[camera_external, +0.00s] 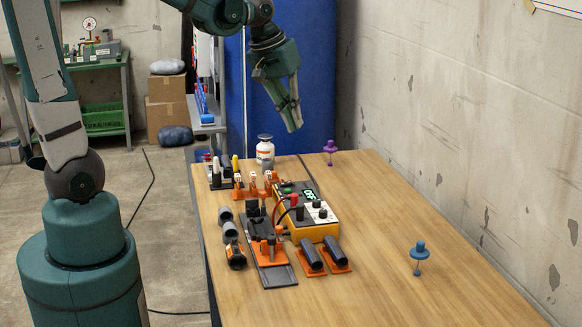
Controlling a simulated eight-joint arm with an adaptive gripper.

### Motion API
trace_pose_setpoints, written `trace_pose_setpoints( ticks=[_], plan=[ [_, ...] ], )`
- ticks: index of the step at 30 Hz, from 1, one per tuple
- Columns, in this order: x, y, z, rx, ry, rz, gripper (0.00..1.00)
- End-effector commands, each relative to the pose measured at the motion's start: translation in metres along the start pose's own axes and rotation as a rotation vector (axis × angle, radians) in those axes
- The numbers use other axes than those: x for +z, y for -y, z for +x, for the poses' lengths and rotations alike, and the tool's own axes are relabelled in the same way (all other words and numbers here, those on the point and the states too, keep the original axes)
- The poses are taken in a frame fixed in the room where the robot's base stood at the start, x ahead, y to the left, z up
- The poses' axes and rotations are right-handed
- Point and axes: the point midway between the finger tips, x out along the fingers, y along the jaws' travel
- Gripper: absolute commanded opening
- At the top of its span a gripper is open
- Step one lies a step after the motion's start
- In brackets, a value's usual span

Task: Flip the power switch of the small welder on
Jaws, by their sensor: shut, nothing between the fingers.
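The small welder (304,229) is a yellow-orange box with a dark and light top panel, standing on the wooden table. Its panel has a lit green display (309,195), a green spot, several dark knobs and red and black leads. I cannot tell which part is the power switch or how it is set. My gripper (293,128) is shut and empty. It points down, well above the table's far end, behind the welder and apart from everything.
A black and orange clamp fixture (268,250) stands left of the welder. Dark pipe pieces on orange holders (322,257) lie in front. A white bottle (265,152), purple knobbed pin (330,150) and blue knobbed pin (418,256) stand around. The table's right side is mostly clear.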

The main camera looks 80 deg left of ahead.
Motion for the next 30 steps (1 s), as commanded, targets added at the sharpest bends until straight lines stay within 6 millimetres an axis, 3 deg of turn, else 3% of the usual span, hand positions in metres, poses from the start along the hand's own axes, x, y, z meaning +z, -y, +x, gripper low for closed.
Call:
trace_pose_setpoints(
  ticks=[14,30],
  plan=[
    [-0.06,0.042,0.037,-0.052,0.052,-0.233,0.0],
    [-0.118,0.105,0.085,-0.109,0.106,-0.495,0.0]
  ],
)
